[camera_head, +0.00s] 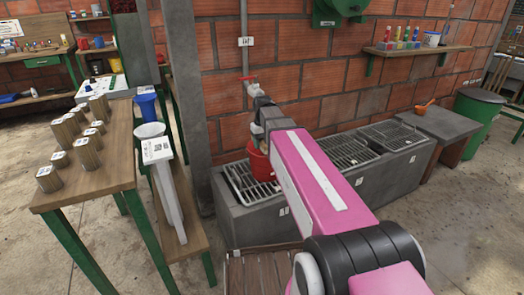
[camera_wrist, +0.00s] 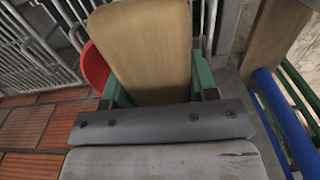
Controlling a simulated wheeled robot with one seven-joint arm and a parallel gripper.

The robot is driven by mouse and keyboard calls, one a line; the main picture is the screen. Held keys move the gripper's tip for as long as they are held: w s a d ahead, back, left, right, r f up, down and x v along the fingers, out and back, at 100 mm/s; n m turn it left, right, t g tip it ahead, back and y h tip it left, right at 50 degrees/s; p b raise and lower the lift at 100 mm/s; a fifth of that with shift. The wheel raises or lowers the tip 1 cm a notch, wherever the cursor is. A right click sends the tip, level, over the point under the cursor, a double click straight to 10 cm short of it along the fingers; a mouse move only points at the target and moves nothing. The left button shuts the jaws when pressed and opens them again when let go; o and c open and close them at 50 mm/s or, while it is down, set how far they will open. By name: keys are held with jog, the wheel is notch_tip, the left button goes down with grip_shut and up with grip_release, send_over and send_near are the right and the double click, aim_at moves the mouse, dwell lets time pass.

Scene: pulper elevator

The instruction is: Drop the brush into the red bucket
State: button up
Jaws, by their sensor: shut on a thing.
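My gripper (camera_wrist: 157,88) has green fingers shut on the brush (camera_wrist: 148,45), a broad light wooden block that fills the upper middle of the wrist view. The red bucket (camera_head: 259,164) stands on the left metal grate of the concrete basin in the head view, partly hidden by my pink arm. Its red rim also shows in the wrist view (camera_wrist: 94,67), left of the brush and partly behind it. The brush overlaps the bucket in the wrist view; I cannot tell its height over it. The brush is not clearly seen in the head view.
The concrete basin (camera_head: 228,215) with several grates runs along the brick wall. A tap (camera_head: 250,79) and pipe rise behind my arm's end. A wooden table (camera_head: 112,172) with several cylinders stands left, beside a lower bench. A green bin (camera_head: 478,120) stands right.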

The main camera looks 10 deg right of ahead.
aim_at(261, 158)
jog(key=shift+w+a+f, duration=0.1)
jog(key=shift+w+f, duration=0.25)
jog(key=shift+w, duration=0.25)
jog(key=shift+w+a+f, duration=0.1)
jog(key=shift+w+f, duration=0.25)
jog(key=shift+w, duration=0.2)
jog(key=shift+f, duration=2)
jog(key=shift+f, duration=0.3)
jog(key=o, duration=0.8)
notch_tip(261, 158, up, 12)
jog(key=shift+r, duration=0.2)
jog(key=s+d+f+m, duration=0.1)
jog(key=s+d+f, duration=0.1)
jog(key=s+f, duration=0.4)
jog(key=s+d+f+m, duration=0.1)
jog(key=s+f, duration=0.5)
jog(key=f, duration=0.3)
jog(key=s+d+f+m, duration=0.1)
jog(key=s+d+f, duration=0.1)
jog(key=s+f, duration=0.5)
jog(key=shift+s+d+f+m, duration=0.1)
jog(key=shift+d+f+m, duration=0.05)
jog(key=shift+d+m, duration=0.2)
